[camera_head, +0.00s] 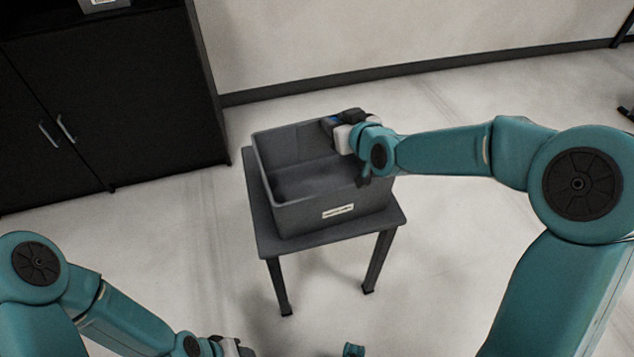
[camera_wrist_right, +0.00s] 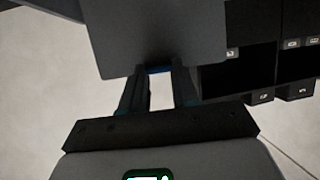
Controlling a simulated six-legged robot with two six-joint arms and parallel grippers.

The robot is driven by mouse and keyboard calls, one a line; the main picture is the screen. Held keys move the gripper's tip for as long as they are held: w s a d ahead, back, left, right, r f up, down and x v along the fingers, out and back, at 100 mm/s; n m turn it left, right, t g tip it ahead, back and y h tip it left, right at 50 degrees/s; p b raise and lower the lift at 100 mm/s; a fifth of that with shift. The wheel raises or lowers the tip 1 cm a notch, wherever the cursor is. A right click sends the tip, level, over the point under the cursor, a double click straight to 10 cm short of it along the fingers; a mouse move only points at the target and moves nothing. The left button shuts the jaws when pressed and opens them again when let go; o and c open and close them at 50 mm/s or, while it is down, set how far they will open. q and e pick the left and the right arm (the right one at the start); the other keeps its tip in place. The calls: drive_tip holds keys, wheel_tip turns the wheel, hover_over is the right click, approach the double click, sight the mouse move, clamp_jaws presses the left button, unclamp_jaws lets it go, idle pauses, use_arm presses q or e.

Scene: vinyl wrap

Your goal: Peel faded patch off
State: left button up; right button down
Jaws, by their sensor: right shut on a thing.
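My right gripper (camera_head: 341,119) is over the back right part of a grey bin (camera_head: 325,215). In the right wrist view its fingers (camera_wrist_right: 158,74) are shut on a flat dark grey sheet (camera_wrist_right: 160,35), which looks like the faded patch. A thin blue strip shows between the fingertips. In the head view the sheet is hard to tell from the bin's wall. My left gripper (camera_head: 232,347) is at the bottom edge, mostly cut off, and its fingers cannot be made out.
The bin stands on a small dark table (camera_head: 262,222) and carries a white label on its front. A black cabinet (camera_head: 95,100) with two handles is at the left. A pale wall with a dark skirting is behind.

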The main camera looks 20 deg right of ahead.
wheel_tip(320, 180, down, 4)
drive_tip(key=shift+b, duration=1)
drive_tip(key=c, duration=0.8)
unclamp_jaws()
drive_tip(key=p+v, duration=0.1)
drive_tip(key=v, duration=1.5)
drive_tip(key=shift+s+r, duration=0.1)
drive_tip(key=shift+r, duration=0.05)
